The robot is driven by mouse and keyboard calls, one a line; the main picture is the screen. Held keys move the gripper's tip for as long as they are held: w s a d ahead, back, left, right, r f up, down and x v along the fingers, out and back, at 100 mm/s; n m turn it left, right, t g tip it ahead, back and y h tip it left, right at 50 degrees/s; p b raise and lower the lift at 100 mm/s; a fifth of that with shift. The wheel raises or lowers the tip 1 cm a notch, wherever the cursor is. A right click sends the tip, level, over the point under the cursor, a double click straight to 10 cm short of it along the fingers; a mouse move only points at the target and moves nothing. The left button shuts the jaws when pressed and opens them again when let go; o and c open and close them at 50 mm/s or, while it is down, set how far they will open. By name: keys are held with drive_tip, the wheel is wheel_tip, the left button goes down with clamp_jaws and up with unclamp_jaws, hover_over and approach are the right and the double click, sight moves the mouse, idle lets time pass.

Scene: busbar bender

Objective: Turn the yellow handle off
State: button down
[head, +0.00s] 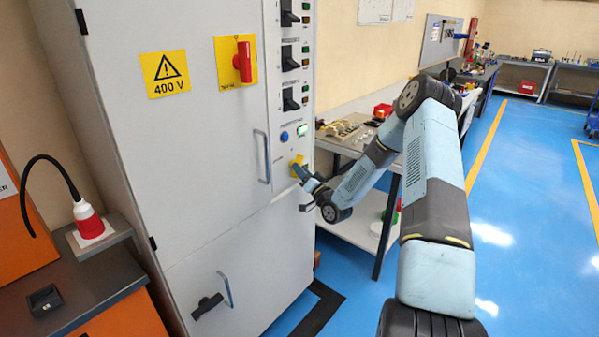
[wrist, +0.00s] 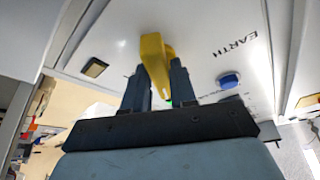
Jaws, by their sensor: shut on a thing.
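The yellow handle (wrist: 153,58) shows in the wrist view on the white cabinet panel, beside the printed word EARTH. My gripper (wrist: 158,85) has a dark finger on each side of the handle and is shut on it. In the head view the yellow handle (head: 297,166) is low on the right strip of the grey cabinet, and my gripper (head: 303,173) reaches it from the right. The fingertips and part of the handle are hard to make out there. The exact angle of the handle is unclear in the head view.
A blue button (head: 284,136) and a lit green indicator (head: 302,130) sit above the handle. A red switch (head: 242,62) and a 400 V sign (head: 166,73) are on the cabinet door, with a bar handle (head: 262,157). A workbench (head: 345,146) stands behind my arm.

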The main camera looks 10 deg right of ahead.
drive_tip(key=n+y, duration=0.2)
drive_tip(key=n, duration=0.2)
drive_tip(key=n+g+y, duration=0.1)
drive_tip(key=n+y, duration=0.1)
drive_tip(key=n, duration=0.2)
drive_tip(key=shift+w+r+n, duration=0.15)
drive_tip(key=shift+w+n, duration=0.05)
drive_tip(key=shift+n, duration=0.2)
drive_tip(key=shift+n+g+y, duration=0.4)
drive_tip(key=shift+g, duration=0.1)
drive_tip(key=c, duration=1)
unclamp_jaws()
drive_tip(key=shift+a, duration=0.1)
drive_tip(key=shift+s, duration=0.1)
drive_tip(key=v, duration=1.4)
drive_tip(key=shift+d, duration=0.2)
